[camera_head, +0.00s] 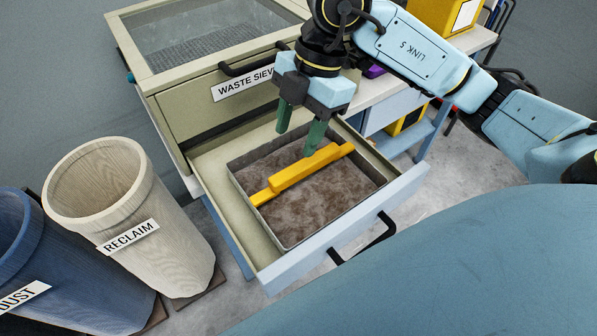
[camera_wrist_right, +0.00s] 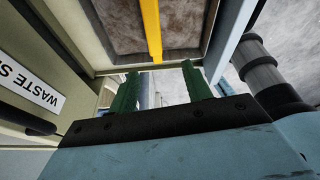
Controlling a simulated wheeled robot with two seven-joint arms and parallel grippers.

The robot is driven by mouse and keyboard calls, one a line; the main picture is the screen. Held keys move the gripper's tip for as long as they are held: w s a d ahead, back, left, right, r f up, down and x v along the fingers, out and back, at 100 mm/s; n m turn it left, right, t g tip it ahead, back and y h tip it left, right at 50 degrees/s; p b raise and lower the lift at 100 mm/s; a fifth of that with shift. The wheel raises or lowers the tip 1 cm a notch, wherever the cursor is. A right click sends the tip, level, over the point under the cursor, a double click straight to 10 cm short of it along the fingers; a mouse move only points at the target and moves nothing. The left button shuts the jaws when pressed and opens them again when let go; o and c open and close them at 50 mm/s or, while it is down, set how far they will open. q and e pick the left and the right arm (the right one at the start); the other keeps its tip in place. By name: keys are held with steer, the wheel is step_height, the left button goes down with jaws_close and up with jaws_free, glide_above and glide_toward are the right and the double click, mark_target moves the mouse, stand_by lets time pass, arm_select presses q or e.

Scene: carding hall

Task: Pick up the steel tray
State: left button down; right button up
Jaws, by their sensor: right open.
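The steel tray (camera_head: 340,216) sits inside the pulled-out drawer, with grey-brown fluff covering its floor. A yellow bar-shaped handle (camera_head: 310,168) with a raised middle runs across it; part of it also shows in the right wrist view (camera_wrist_right: 151,25). My right gripper (camera_head: 296,142) points down over the tray's back part, its green fingers apart with nothing between them. Its fingertips are close to the handle on the far side; in the head view I cannot tell whether one touches it. The fingers also show in the right wrist view (camera_wrist_right: 160,78). My left gripper is not in view.
The drawer front (camera_head: 350,232) with a black pull borders the tray. The cabinet with the "WASTE SIEVE" label (camera_head: 243,83) stands behind. A beige "RECLAIM" bin (camera_head: 130,215) and a blue "DUST" bin (camera_head: 75,265) stand left. A bench with a yellow box (camera_head: 447,17) stands back right.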

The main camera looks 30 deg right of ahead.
mark_target(306, 162)
steer(key=d+f, duration=0.1)
steer(key=f, duration=0.1)
steer(key=d+f+m+h+b, duration=0.1)
steer(key=f, duration=0.1)
steer(key=w+d+f+h, duration=0.1)
steer(key=f, duration=0.2)
steer(key=shift+m, duration=0.3)
steer(key=shift+f, duration=0.55)
steer(key=f, duration=0.3)
steer(key=a+f+b, duration=0.1)
steer(key=f, duration=0.1)
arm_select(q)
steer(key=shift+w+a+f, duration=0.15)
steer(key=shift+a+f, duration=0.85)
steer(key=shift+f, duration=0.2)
arm_select(e)
jaws_close()
